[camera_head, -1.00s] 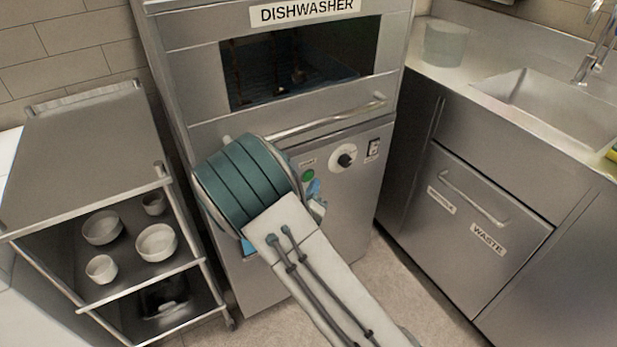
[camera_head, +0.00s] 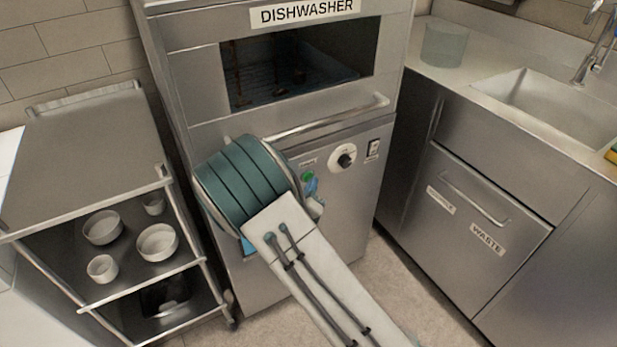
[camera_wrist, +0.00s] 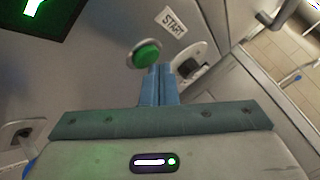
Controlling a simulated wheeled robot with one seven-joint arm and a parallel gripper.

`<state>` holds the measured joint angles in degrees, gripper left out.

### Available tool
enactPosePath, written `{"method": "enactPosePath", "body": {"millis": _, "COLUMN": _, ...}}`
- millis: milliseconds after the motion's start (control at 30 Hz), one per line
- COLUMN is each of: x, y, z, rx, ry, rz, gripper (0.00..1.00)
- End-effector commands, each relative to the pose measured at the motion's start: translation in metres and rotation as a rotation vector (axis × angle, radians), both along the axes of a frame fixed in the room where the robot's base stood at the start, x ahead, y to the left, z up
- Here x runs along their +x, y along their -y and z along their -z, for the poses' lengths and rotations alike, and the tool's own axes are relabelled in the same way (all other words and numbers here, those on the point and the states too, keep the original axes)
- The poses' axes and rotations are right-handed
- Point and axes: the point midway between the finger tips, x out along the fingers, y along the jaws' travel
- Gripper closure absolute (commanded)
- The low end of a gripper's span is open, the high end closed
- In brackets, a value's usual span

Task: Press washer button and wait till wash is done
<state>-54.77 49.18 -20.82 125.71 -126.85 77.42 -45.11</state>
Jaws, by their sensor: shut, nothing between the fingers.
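The dishwasher (camera_head: 350,205) stands in the middle of the head view, with a dark window opening (camera_head: 300,65) and a front bar handle (camera_head: 330,117). Its round green button (camera_head: 307,175) is on the front panel; in the wrist view the green button (camera_wrist: 145,53) sits beside a START label (camera_wrist: 171,20). My gripper (camera_wrist: 159,72) is shut and empty, its blue fingertips just below the button in the wrist view. I cannot tell whether they touch it. In the head view my arm hides most of the gripper; some blue shows beside the button.
A dial (camera_head: 342,158) and a switch (camera_head: 373,149) are right of the button. A cart (camera_head: 90,160) with several bowls stands left. A counter with a sink (camera_head: 550,105) and a waste drawer (camera_head: 480,215) are right. A lit green display (camera_wrist: 45,12) shows in the wrist view.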

Motion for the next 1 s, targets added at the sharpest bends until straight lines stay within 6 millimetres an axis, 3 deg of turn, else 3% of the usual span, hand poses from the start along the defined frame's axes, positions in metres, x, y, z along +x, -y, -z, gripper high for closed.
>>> {"method": "enactPosePath", "body": {"millis": 1000, "x": 0.0076, "y": -0.0052, "z": 0.0000, "rx": 0.000, "ry": 0.000, "rz": 0.000, "gripper": 1.00}}
